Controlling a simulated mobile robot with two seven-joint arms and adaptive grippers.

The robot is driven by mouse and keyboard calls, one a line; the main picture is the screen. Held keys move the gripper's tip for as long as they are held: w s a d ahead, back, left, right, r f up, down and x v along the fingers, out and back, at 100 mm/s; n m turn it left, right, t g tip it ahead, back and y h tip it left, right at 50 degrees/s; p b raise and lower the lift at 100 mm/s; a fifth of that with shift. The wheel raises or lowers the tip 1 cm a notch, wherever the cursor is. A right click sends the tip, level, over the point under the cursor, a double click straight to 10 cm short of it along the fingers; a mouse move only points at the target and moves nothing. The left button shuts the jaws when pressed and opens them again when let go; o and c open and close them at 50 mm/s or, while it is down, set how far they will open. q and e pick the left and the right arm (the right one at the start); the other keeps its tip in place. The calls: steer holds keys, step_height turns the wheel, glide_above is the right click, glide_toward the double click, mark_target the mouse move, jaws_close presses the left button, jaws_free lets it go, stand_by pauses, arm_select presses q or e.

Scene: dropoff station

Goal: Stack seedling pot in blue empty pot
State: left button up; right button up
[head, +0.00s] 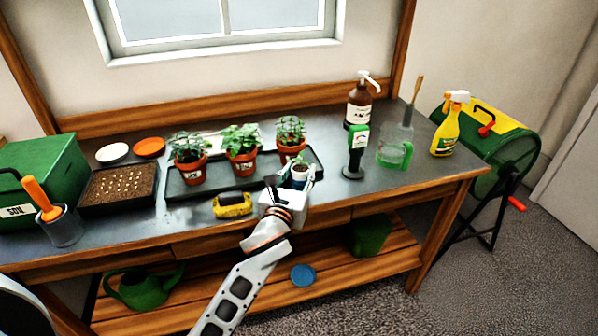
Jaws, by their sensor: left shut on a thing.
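My left gripper (292,187) reaches over the front edge of the workbench and is shut on a small pot (301,172). The pot shows a brown, soil-like top and a bluish side, and the fingers cover much of it. I cannot tell whether it is one pot or one inside another. Three terracotta pots with green plants stand at the dark tray: left (191,172), middle (243,163) and right (290,152). A round blue thing (303,275) is low down by the lower shelf; I cannot tell if it is a pot. My right gripper is not in view.
A yellow-black sponge-like thing (232,205) lies left of my gripper. The dark tray (181,188) is behind it. A black-green handheld device (355,152), a clear green-tinted jug (394,155) and a spray bottle (446,125) stand to the right. The bench's front right is clear.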

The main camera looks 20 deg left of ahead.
arm_select(q)
steer(key=shift+f, duration=0.2)
steer(key=o, duration=1.1)
steer(key=shift+r, duration=0.1)
